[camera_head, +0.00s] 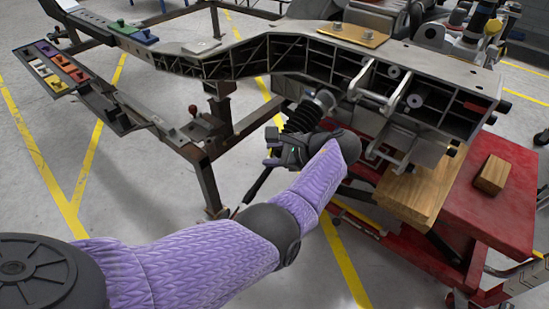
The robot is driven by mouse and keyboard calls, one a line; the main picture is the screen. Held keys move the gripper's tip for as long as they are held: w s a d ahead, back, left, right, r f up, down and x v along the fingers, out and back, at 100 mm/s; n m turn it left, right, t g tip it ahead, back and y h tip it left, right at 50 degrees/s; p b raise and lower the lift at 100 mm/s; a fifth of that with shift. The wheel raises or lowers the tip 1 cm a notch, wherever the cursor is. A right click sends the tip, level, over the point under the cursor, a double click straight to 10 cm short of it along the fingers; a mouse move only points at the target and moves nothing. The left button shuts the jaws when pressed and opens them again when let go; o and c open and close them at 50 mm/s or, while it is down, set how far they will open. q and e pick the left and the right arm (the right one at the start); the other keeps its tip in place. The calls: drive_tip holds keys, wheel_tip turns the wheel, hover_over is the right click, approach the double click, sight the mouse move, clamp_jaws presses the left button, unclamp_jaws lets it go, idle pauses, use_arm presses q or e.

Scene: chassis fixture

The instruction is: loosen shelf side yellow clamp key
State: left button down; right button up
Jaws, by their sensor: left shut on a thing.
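My left gripper (283,143) is below the front edge of the long dark chassis frame (290,56), beside a black coil spring unit (303,115). It is shut on a small dark part that its own fingers and wrist mostly hide. I cannot tell whether this part is the clamp key. A thin dark bar (257,185) slants down and left just below the gripper. No yellow clamp key can be made out near the gripper. My right gripper is not in view.
A red cart (500,195) with wooden blocks (414,197) stands at right under the chassis.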

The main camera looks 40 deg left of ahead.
use_arm(q)
drive_tip(key=n+g+b, duration=0.1)
drive_tip(key=n+g+h+b, duration=0.1)
drive_tip(key=shift+w+a+f+h+b, duration=0.1)
drive_tip(key=shift+w+f+h+b, duration=0.05)
drive_tip(key=shift+f+h+b, duration=0.15)
drive_tip(key=shift+r+n+g+h+b, duration=0.1)
drive_tip(key=shift+n+g+h+b, duration=0.7)
drive_tip(key=shift+b, duration=0.45)
drive_tip(key=shift+r+n+g+h+b, duration=0.2)
drive_tip(key=shift+n+g+h+b, duration=0.3)
drive_tip(key=shift+b, duration=0.3)
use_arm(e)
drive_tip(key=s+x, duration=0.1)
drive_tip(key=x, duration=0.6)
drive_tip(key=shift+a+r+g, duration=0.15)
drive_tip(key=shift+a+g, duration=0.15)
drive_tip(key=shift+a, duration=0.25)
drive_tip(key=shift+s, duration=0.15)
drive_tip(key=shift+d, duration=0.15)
